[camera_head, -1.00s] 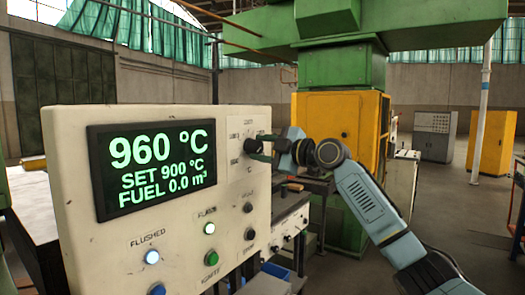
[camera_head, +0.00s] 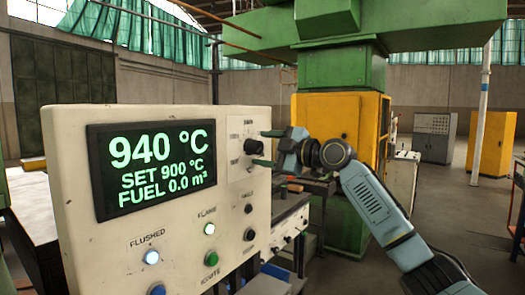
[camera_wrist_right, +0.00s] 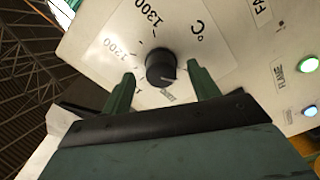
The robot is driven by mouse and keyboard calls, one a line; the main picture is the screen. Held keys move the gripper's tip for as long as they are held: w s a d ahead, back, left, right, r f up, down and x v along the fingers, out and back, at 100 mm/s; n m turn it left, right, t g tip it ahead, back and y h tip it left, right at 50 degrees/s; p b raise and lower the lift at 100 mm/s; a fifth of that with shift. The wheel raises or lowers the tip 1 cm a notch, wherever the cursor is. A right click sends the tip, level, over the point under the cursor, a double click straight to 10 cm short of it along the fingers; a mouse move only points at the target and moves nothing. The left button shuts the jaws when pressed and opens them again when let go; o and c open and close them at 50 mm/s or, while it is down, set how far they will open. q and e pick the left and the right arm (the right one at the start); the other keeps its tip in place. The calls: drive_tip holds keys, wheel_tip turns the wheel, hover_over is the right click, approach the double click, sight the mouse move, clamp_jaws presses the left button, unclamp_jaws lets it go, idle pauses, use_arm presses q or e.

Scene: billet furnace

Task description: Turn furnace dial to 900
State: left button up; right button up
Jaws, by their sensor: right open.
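The furnace dial (camera_head: 251,147) is a black round knob on a white scale plate at the upper right of the cream control panel (camera_head: 235,190). The display (camera_head: 152,168) reads 940 °C, SET 900 °C and FUEL 0.0 m³. My right gripper (camera_head: 266,148) is open in front of the dial. In the right wrist view the dial (camera_wrist_right: 160,66) shows between the two green fingers of my right gripper (camera_wrist_right: 161,76), with gaps on both sides. Scale marks 1200 and 1300 are readable there. My left gripper is out of view.
Below the dial are a lit green lamp (camera_head: 209,229), a lit white lamp (camera_head: 152,257) and several black knobs. A green and yellow machine (camera_head: 340,120) stands behind my right arm. Open floor lies to the right.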

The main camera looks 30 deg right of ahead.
drive_tip(key=b+v, duration=0.3)
drive_tip(key=v, duration=0.9)
drive_tip(key=shift+b, duration=0.35)
drive_tip(key=shift+s+f, duration=0.1)
